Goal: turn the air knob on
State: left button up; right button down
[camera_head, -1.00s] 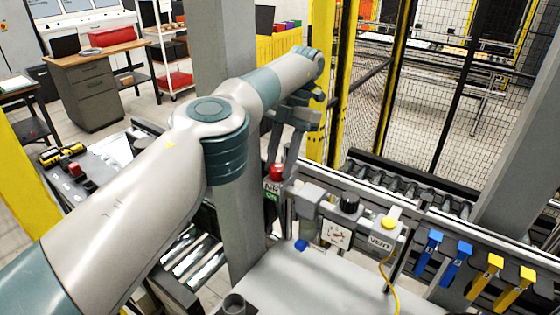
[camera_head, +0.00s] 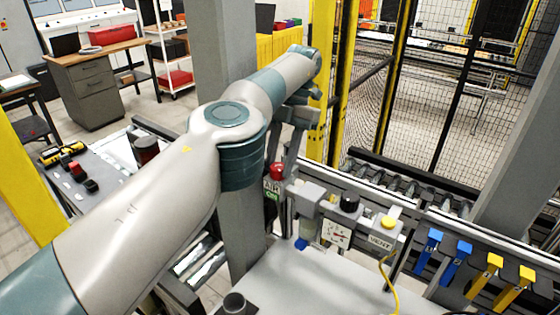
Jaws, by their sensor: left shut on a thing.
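The air knob (camera_head: 277,171) is red and sits on the pneumatic unit just right of the grey post, above a small "AIR" label with a green patch (camera_head: 272,189). My left arm reaches across from the left, and my left gripper (camera_head: 281,160) points down at the knob. Its fingers are shut on the red knob, partly hidden by the wrist and by their small size. My right gripper is not in view.
Right of the knob are a black knob (camera_head: 349,203), a pressure gauge (camera_head: 336,234) and a yellow button (camera_head: 388,222) above a "VENT" label. Blue and yellow clamps stand further right. A grey post (camera_head: 240,230) rises close to my left arm.

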pick_arm(q)
jog(key=o, duration=1)
jog(key=shift+o, duration=0.2)
jog(key=shift+m, duration=0.4)
